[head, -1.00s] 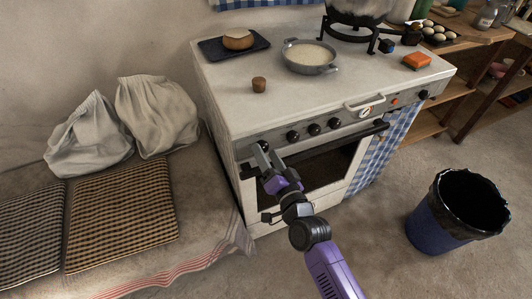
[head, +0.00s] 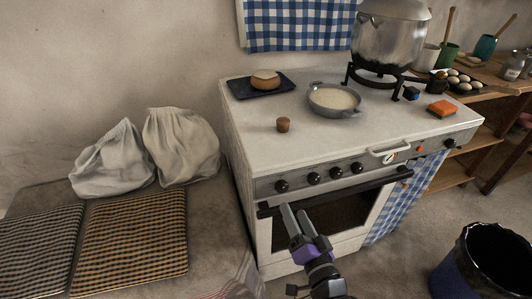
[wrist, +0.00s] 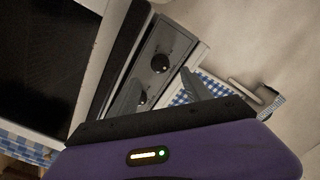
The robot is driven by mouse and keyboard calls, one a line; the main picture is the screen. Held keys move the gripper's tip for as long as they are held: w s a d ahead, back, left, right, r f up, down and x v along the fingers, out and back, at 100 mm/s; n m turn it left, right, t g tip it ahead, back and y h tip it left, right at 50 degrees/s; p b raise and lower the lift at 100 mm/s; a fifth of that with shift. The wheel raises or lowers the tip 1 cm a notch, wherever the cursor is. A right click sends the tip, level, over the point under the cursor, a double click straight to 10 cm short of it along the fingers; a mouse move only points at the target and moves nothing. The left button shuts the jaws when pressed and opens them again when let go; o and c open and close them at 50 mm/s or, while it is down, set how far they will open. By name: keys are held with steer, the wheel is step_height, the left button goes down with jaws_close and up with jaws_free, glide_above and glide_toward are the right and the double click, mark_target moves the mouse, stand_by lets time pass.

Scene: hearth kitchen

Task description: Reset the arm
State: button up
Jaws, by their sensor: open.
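My gripper (head: 293,222) is open and empty in the head view. Its two grey fingers point up in front of the white stove's (head: 350,138) oven door, below the row of black knobs. I cannot tell whether the fingers touch the door. In the wrist view the purple gripper body fills the bottom, and the stove's knob panel (wrist: 150,72) stands tilted beyond it.
The stove top holds a pan of pale liquid (head: 335,101), a brown cork (head: 283,125), a dark tray (head: 262,86), an orange sponge (head: 441,108) and a large pot (head: 388,38). A cushioned bench (head: 135,240) is left; a bin (head: 452,279) is right.

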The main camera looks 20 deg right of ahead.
steer(key=s+r+n+g+p, duration=0.1)
steer(key=s+r+n, duration=0.2)
steer(key=s, duration=0.8)
steer(key=s+r+n+g+p, duration=0.1)
steer(key=s+r+n, duration=0.2)
steer(key=s, duration=0.9)
steer(key=s+r+n+g+p, duration=0.1)
steer(key=s+r, duration=0.4)
steer(key=s, duration=0.7)
steer(key=shift+s+n+p, duration=0.15)
steer(key=shift+n+p, duration=0.45)
steer(key=shift+n, duration=0.5)
